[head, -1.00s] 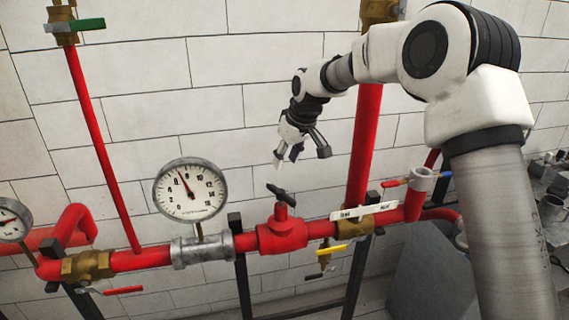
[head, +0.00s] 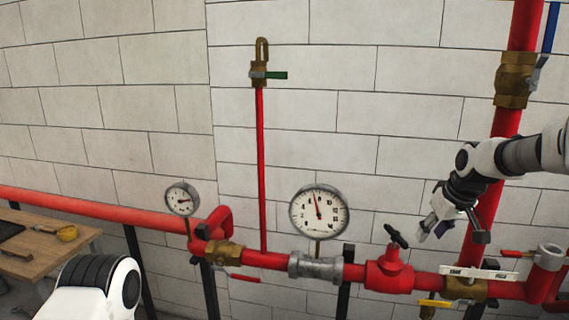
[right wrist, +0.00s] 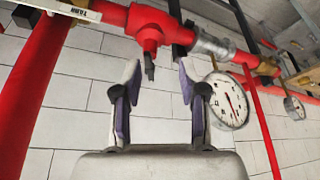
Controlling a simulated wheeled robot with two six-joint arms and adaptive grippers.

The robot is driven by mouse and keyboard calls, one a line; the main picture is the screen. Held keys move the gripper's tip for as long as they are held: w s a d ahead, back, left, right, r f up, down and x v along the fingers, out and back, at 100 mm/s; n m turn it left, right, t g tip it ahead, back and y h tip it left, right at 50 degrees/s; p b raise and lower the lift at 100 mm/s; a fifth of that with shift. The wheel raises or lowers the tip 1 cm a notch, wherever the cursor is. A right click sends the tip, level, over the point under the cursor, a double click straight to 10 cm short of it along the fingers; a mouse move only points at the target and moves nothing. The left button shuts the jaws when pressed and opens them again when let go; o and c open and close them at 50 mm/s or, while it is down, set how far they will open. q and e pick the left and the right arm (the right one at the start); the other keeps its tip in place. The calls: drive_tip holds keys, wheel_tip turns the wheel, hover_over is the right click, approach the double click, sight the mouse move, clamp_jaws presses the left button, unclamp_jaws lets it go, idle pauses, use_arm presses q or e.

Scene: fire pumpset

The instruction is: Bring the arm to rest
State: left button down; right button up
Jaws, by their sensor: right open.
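My right gripper (head: 445,228) hangs in front of the white block wall, to the right of the red valve with the black handle (head: 395,237). It is open and empty, with clear space around its fingers. In the right wrist view the two fingers (right wrist: 157,95) stand apart, and the red valve (right wrist: 148,28) shows beyond them with its black handle between the fingertips. In the head view a white and black link of my left arm (head: 105,288) shows at the bottom left. My left gripper is not in view.
A red pipe (head: 265,259) runs along the wall with a large gauge (head: 319,211), a small gauge (head: 182,199) and brass valves. A thin red riser (head: 260,170) carries a green-handled valve (head: 268,75). A wooden table (head: 40,255) stands at the left.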

wheel_tip(320, 180, down, 14)
drive_tip(key=s+a+g+b, duration=0.1)
drive_tip(key=g+b, duration=0.1)
drive_tip(key=b, duration=0.1)
drive_tip(key=s+a+f+g+b, duration=0.2)
drive_tip(key=s+f, duration=0.5)
drive_tip(key=f, duration=0.5)
drive_tip(key=s+a+f+g+b, duration=0.2)
drive_tip(key=s+f, duration=0.5)
drive_tip(key=f, duration=0.4)
drive_tip(key=s+a+f+m+b, duration=0.1)
drive_tip(key=s+f, duration=0.4)
drive_tip(key=s, duration=0.3)
drive_tip(key=s+a+f+m+t+b, duration=0.1)
drive_tip(key=s+f, duration=0.4)
drive_tip(key=s, duration=0.4)
drive_tip(key=s+a+f+h+b, duration=0.1)
drive_tip(key=s+f, duration=0.4)
drive_tip(key=s, duration=0.3)
drive_tip(key=shift+s+a+m+t+b, duration=0.15)
drive_tip(key=shift+s+m+t+b, duration=0.15)
drive_tip(key=shift+s+m+b, duration=0.1)
